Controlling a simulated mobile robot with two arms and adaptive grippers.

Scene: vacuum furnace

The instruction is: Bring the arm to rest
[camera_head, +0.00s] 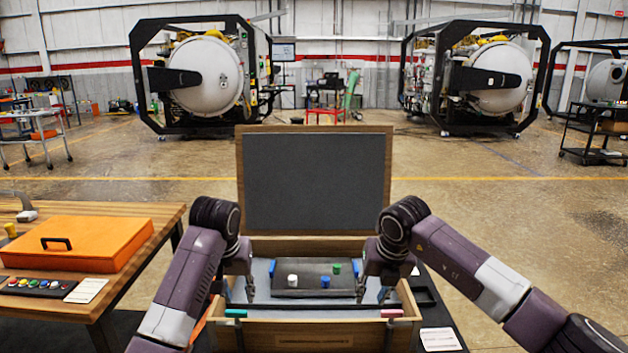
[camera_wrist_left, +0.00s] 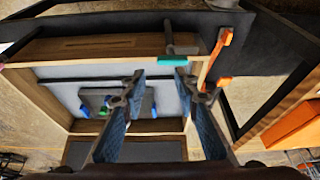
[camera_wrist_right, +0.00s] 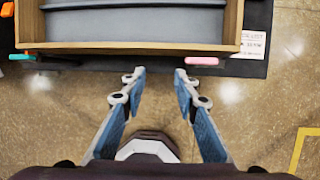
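My left gripper (camera_head: 239,292) hangs at the left side of an open wooden box (camera_head: 315,334). In the left wrist view its fingers (camera_wrist_left: 158,84) are apart with nothing between them. My right gripper (camera_head: 372,293) hangs at the box's right side. Its fingers (camera_wrist_right: 157,82) are also apart and empty in the right wrist view, with floor behind them. Both arms are bent, with their forearms reaching in from the lower corners of the head view.
A dark tray (camera_head: 306,291) in the box holds small white, blue and green pieces. The box lid (camera_head: 316,182) stands open behind. A wooden table (camera_head: 150,222) with an orange case (camera_head: 75,243) is at left. Furnaces (camera_head: 206,76) stand far back; floor between is clear.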

